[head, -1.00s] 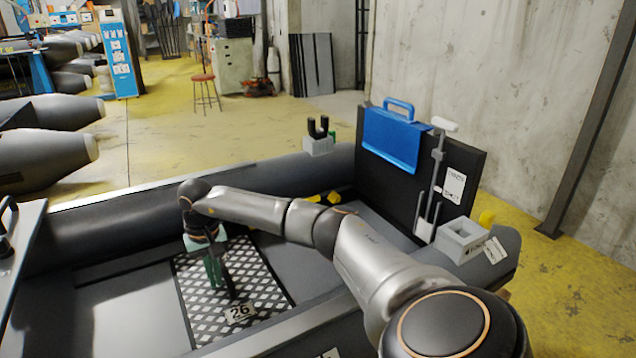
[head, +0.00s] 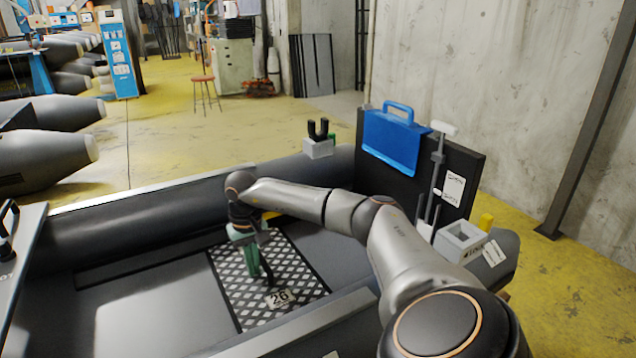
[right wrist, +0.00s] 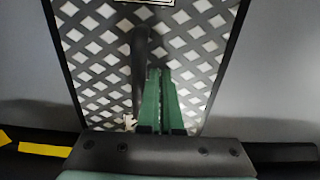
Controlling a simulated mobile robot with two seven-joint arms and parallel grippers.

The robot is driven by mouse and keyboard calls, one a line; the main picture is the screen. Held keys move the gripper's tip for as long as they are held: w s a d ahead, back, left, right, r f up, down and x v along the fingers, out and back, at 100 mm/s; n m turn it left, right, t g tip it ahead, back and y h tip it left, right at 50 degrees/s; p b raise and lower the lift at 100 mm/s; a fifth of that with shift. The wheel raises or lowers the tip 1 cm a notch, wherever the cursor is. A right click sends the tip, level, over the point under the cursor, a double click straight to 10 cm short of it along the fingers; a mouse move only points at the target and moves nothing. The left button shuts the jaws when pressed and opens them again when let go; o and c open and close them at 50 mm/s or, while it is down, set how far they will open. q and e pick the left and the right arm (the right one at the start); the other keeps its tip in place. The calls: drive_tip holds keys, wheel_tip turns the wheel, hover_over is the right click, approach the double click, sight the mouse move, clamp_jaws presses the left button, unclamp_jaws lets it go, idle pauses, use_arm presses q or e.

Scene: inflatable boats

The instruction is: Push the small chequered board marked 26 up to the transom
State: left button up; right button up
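The small chequered board (head: 238,298), black and white with a 26 label (head: 280,298), lies flat on the grey boat floor. It also fills the middle of the right wrist view (right wrist: 90,40). The transom (head: 474,168) is the upright black panel at the boat's right end; bare floor lies between it and the board. My right gripper (head: 256,272) points down over the board, its green fingers (right wrist: 161,105) close together with nothing visible between them. A dark bar-like shape stands beside them. Whether the tips touch the board I cannot tell. My left gripper is out of view.
The dark side tubes (head: 130,225) border the floor. A blue cover with a handle (head: 390,140) hangs over the transom. A grey holder (head: 460,240) sits on the near tube, another with black prongs (head: 318,147) on the far one. My right arm crosses the near right side.

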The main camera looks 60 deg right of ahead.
sight(303, 256)
drive_tip(key=s+d, duration=0.2)
drive_tip(key=d, duration=0.1)
drive_tip(key=shift+s+d, duration=0.1)
drive_tip(key=shift+d, duration=0.15)
drive_tip(key=shift+s+d, duration=0.3)
drive_tip(key=shift+d, duration=0.2)
drive_tip(key=shift+s+d, duration=0.25)
drive_tip(key=shift+d, duration=0.2)
drive_tip(key=shift+s+d, duration=0.5)
drive_tip(key=shift+d, duration=0.3)
drive_tip(key=shift+s+d, duration=0.5)
drive_tip(key=shift+d, duration=0.3)
drive_tip(key=shift+s+d+b, duration=0.2)
drive_tip(key=shift+s+d, duration=0.2)
drive_tip(key=shift+d, duration=0.25)
drive_tip(key=shift+s+d+b, duration=0.2)
drive_tip(key=shift+s+d, duration=0.15)
drive_tip(key=shift+d, duration=0.3)
drive_tip(key=shift+s+d, duration=0.4)
drive_tip(key=shift+d, duration=0.25)
drive_tip(key=shift+s+d, duration=0.4)
drive_tip(key=shift+d, duration=0.2)
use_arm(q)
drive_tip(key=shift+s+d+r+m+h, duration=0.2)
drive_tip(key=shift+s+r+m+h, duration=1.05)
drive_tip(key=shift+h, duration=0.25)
use_arm(e)
drive_tip(key=shift+s+d, duration=0.45)
drive_tip(key=shift+d, duration=0.25)
